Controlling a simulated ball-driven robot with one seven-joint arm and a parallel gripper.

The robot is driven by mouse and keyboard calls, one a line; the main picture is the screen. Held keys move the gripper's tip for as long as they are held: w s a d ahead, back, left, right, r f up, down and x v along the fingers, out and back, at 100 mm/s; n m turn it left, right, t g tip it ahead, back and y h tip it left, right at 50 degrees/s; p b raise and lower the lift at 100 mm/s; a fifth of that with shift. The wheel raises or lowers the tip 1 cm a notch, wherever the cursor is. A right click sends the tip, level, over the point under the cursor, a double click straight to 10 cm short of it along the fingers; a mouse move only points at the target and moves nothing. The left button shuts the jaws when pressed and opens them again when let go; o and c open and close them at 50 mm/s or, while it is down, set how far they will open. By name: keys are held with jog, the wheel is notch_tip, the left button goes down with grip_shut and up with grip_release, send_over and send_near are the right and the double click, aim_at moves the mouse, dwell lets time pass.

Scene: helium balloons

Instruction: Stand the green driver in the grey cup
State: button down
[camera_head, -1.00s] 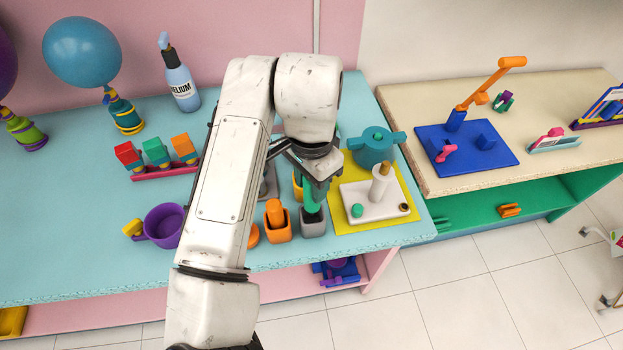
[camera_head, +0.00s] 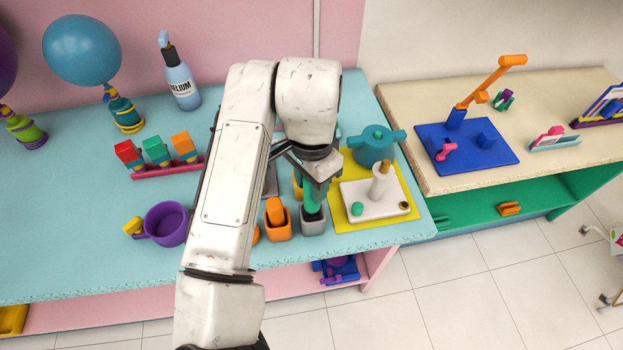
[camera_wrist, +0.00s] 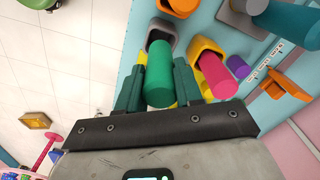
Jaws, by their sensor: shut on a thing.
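The green driver (camera_head: 313,198) is upright or nearly so, its lower end at the mouth of the grey cup (camera_head: 313,224) near the table's front edge. My gripper (camera_head: 316,180) is shut on the driver above the cup. In the wrist view, the green driver (camera_wrist: 159,78) lies between the two dark green fingers, and its far end overlaps the opening of the grey cup (camera_wrist: 161,27). How deep the driver's end sits in the cup is hidden.
An orange cup (camera_head: 279,231) holding an orange piece stands just left of the grey cup. A yellow cup (camera_wrist: 206,47) with a pink driver (camera_wrist: 219,76) is close by. A white block (camera_head: 365,207) on a yellow mat (camera_head: 350,228) is to the right. A purple mug (camera_head: 166,224) stands left.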

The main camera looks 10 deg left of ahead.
jog(key=shift+f, duration=0.55)
dwell(0.9)
jog(key=shift+f, duration=0.35)
jog(key=shift+f+b, duration=0.45)
jog(key=shift+f, duration=1.35)
dwell(1.6)
grip_release()
dwell(0.6)
jog(key=shift+r+p, duration=2.3)
jog(key=shift+r, duration=2.2)
